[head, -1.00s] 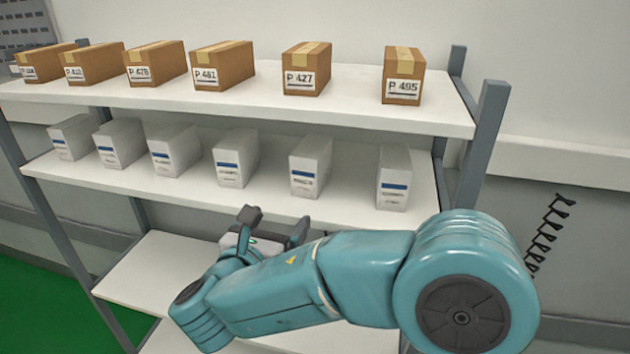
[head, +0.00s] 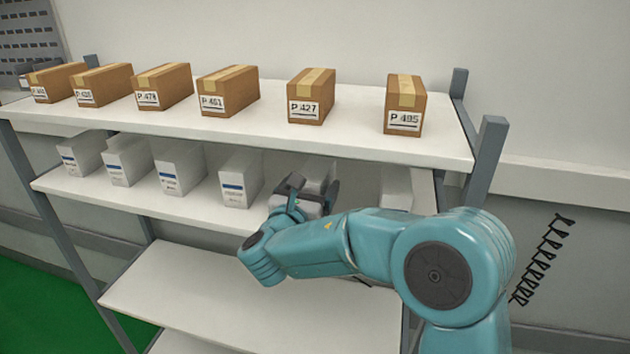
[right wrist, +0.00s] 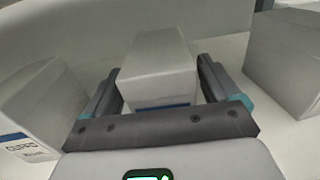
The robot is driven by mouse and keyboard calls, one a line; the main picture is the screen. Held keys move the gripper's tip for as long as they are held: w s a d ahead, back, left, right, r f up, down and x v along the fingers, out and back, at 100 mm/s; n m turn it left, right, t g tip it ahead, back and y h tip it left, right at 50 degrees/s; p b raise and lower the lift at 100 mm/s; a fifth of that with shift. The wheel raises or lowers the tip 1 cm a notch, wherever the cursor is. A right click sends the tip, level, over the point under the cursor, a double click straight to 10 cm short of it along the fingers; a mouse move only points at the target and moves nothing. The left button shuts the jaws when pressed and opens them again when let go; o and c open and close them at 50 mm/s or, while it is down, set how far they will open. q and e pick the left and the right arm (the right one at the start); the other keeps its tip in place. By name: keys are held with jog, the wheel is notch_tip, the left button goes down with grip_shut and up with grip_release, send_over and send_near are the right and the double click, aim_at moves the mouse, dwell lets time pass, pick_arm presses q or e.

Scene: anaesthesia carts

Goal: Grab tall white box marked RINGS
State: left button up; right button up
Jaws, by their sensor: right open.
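A tall white box (right wrist: 158,62) stands between the two fingers of my right gripper (head: 312,188) on the middle shelf (head: 130,199). The gripper is open, with a finger on each side of the box, in the right wrist view too (right wrist: 158,80). Only the box's top (head: 319,167) shows behind the gripper in the head view. A blue stripe shows low on its front in the wrist view, but its wording is hidden, so I cannot read RINGS. My left gripper is not in view.
A similar white box (right wrist: 38,115) stands on the left in the wrist view, and another (right wrist: 285,58) on the right. More white boxes (head: 180,167) stand in the row. Brown cartons (head: 311,97) line the shelf above. The lower shelf (head: 190,290) looks bare.

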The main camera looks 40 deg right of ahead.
jog(key=shift+w+d, duration=0.45)
jog(key=shift+d, duration=0.15)
jog(key=shift+w+d, duration=0.15)
jog(key=shift+d, duration=0.3)
jog(key=shift+a, duration=0.15)
jog(key=shift+c, duration=0.3)
jog(key=c, duration=1)
jog(key=shift+c, duration=0.5)
jog(key=shift+r, duration=0.25)
jog(key=shift+r+p, duration=0.35)
jog(key=shift+p, duration=0.1)
jog(key=shift+r, duration=0.25)
